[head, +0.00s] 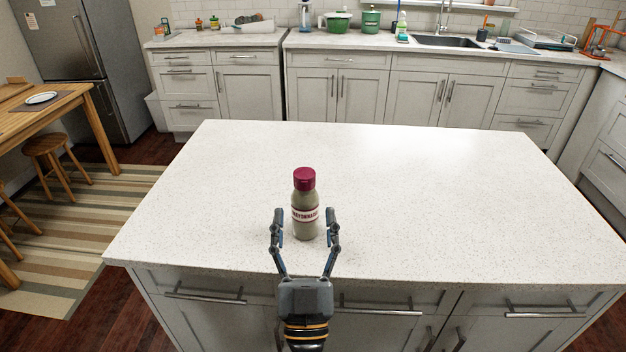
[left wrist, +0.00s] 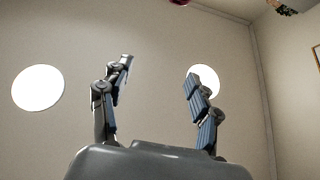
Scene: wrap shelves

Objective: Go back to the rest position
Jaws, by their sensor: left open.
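My left gripper (head: 305,226) is over the front part of the island, its two fingers spread apart. A mayonnaise bottle (head: 305,203) with a dark red cap stands upright on the island, between or just beyond the fingertips. I cannot tell whether the fingers touch it. In the left wrist view the gripper (left wrist: 161,78) is open, with nothing between its fingers. A small piece of dark red shows at the top edge there. My right gripper is in neither view.
The white speckled island countertop (head: 430,200) is otherwise clear. Drawers with bar handles line its front. Behind it runs a back counter (head: 345,41) with green pots (head: 371,21) and a sink (head: 446,42). A wooden table (head: 45,120) and stool (head: 50,148) stand at the left.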

